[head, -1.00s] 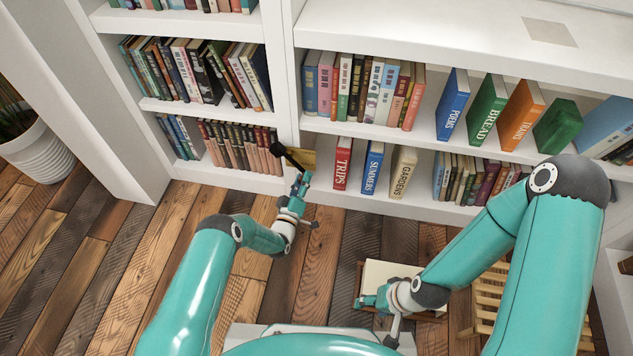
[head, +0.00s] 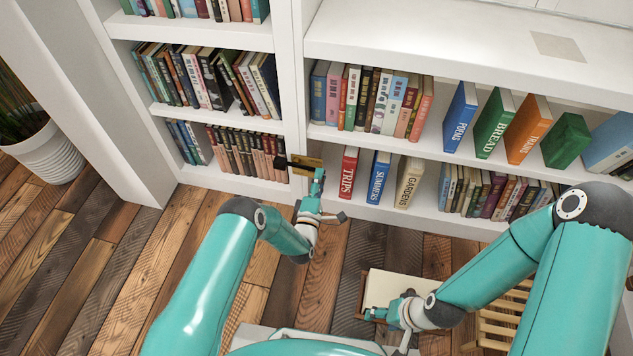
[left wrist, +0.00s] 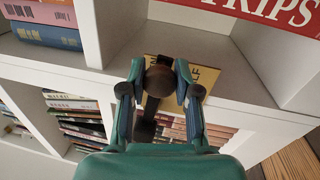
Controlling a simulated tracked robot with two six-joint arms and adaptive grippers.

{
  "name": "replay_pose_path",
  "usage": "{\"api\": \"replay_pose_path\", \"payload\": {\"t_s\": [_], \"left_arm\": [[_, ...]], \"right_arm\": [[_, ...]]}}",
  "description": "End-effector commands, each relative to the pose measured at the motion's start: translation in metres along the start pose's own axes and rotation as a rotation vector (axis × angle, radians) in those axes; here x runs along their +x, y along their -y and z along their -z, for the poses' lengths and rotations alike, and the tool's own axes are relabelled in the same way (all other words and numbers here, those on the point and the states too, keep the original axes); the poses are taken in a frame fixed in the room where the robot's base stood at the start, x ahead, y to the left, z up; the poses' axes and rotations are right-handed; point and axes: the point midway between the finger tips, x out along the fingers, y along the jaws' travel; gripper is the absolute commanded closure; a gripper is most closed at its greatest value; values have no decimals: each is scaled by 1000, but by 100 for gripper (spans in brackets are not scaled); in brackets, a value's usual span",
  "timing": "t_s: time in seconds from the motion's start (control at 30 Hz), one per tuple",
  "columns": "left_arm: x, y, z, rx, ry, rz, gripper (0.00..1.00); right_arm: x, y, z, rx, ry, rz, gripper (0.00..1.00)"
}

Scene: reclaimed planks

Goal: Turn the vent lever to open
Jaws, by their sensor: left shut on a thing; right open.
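The vent lever (head: 281,161) is a dark bar with a blocky end, set on a brass plate (head: 311,154) at the bookcase upright. In the head view the blocky end points left. In the left wrist view its round brown knob (left wrist: 160,80) sits between my left gripper's fingers, in front of the brass plate (left wrist: 205,76). My left gripper (head: 318,177) is shut on the lever's knob end; in the head view the fingers partly hide it. My right gripper (head: 376,314) is open, low beside a tray.
White bookcase shelves (head: 430,205) full of books surround the lever. The red TRIPS book (head: 347,172) stands just right of it. A wooden tray with a pale sheet (head: 392,288) and a slatted wooden piece (head: 497,327) lie low at the right. A potted plant (head: 45,153) stands at left.

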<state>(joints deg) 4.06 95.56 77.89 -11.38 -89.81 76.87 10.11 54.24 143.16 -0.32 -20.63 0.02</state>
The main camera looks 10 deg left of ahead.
Motion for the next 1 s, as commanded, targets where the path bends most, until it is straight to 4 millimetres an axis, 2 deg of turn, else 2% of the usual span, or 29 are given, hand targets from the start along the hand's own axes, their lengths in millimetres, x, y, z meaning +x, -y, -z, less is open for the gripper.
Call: {"api": "replay_pose_path", "payload": {"t_s": [0.03,0.13,0.67,0.7,0.83,1.0], "left_arm": [[6,-8,2,-15,-7,-13,100],[7,-10,1,-43,-10,-15,100],[8,-12,0,-68,-15,-15,100],[8,-12,0,-68,-15,-15,64],[7,-11,0,-68,-14,-13,43],[5,-9,-1,-69,-11,-10,43]], "right_arm": [[-1,0,0,0,0,0,43],[-1,0,0,0,0,0,43],[-1,0,0,0,0,0,43],[-1,0,0,0,0,0,43],[-1,0,0,0,0,0,43],[-1,0,0,0,0,0,43]]}}
